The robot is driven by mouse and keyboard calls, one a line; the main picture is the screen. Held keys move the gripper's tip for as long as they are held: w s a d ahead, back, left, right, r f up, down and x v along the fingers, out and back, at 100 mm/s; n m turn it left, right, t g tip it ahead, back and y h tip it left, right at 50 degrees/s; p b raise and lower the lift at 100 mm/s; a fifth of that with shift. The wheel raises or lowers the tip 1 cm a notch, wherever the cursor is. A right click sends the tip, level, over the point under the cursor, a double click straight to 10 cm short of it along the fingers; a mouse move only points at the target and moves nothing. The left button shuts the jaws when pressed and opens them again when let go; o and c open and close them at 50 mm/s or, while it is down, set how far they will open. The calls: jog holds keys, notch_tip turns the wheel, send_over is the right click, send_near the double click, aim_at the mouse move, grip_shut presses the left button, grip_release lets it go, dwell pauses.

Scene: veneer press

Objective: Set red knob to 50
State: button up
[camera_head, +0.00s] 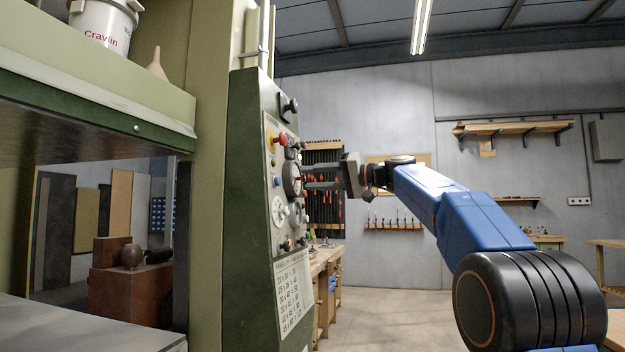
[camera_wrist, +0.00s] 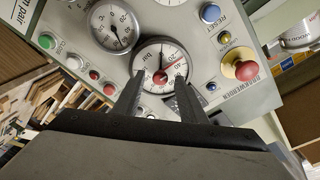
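The control panel (camera_head: 262,115) stands left of my gripper (camera_head: 309,181). A round dial (camera_head: 291,178) marked "bar" on the panel also shows in the wrist view (camera_wrist: 150,63). It has a dark needle pointing up in the picture and a red sector at its right. A small red knob (camera_wrist: 162,79) sits at the dial's middle. In the wrist view my gripper (camera_wrist: 156,90) has its two fingers apart, one on each side of the dial's lower part, with the red knob between and slightly beyond the tips. Contact with the dial cannot be told. The numbers are hard to read.
A second gauge (camera_wrist: 113,27) lies beside the dial. A red mushroom button (camera_wrist: 246,70) on yellow, a blue button (camera_wrist: 210,13) and a green button (camera_wrist: 47,40) stick out nearby. A printed table (camera_head: 292,290) hangs low on the panel. Room right of the panel is open.

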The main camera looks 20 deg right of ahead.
jog(key=shift+w+a, duration=0.15)
grip_shut()
jog(key=shift+m, duration=0.4)
jog(key=shift+r+m+h, duration=0.1)
jog(key=shift+m+h, duration=0.4)
jog(key=shift+m, duration=2.5)
